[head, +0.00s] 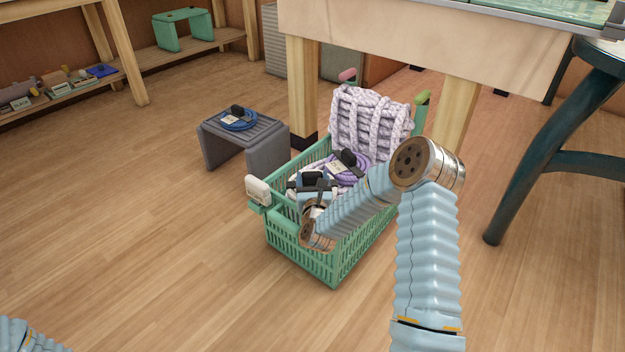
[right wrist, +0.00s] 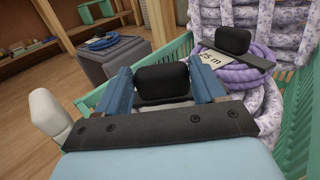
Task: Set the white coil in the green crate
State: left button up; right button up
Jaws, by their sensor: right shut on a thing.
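The green crate (head: 318,258) stands on the floor in the middle of the head view. My right gripper (head: 317,184) reaches down into its near left part. In the right wrist view my right gripper (right wrist: 162,86) is shut on an upright black tab (right wrist: 162,80). A little white rope, the white coil (head: 292,193), shows beside the gripper in the head view; most of it is hidden by my gripper and arm. I cannot tell whether it touches the crate floor. Only a bit of my left arm shows at the lower left; its gripper is out of view.
Thick pale lilac rope (head: 370,122) hangs over the far end. A blue coil (head: 238,122) lies on a grey stool (head: 262,131). A table leg (head: 302,92) stands behind.

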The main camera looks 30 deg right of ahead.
jog(key=shift+f, duration=0.15)
jog(key=o, duration=1.5)
jog(key=shift+f, duration=0.1)
jog(key=v, duration=1.4)
jog(key=shift+p, duration=0.35)
jog(key=shift+w, duration=0.1)
